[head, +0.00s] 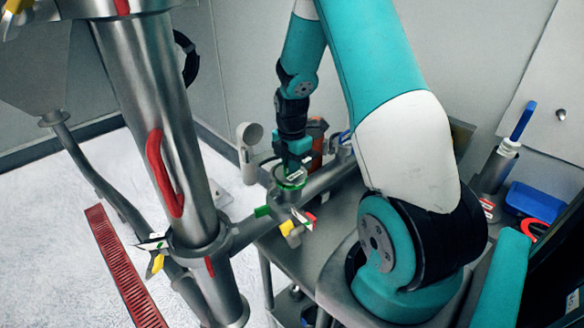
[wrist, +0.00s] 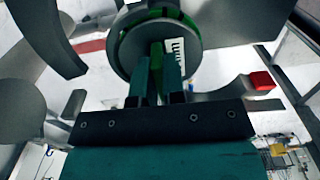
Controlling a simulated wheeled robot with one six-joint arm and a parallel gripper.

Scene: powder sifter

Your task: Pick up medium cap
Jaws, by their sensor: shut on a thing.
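The medium cap (head: 291,183) is a round grey disc with a green ring and a white label. In the head view it is at the upper opening of a short metal pipe piece above the steel table; I cannot tell whether it touches the pipe. My gripper (head: 293,160) points down onto it from above. In the wrist view the cap (wrist: 188,42) is just beyond the fingers. My gripper (wrist: 156,80) is shut on its upright green handle (wrist: 156,62), one teal finger on each side. The fingers hide part of the disc.
A tall steel column (head: 160,110) with a red handle (head: 164,172) stands left. Yellow-handled clamps (head: 291,229) are near the pipe. A blue box (head: 532,203) and a brush (head: 522,122) are at the right. A wall is close behind.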

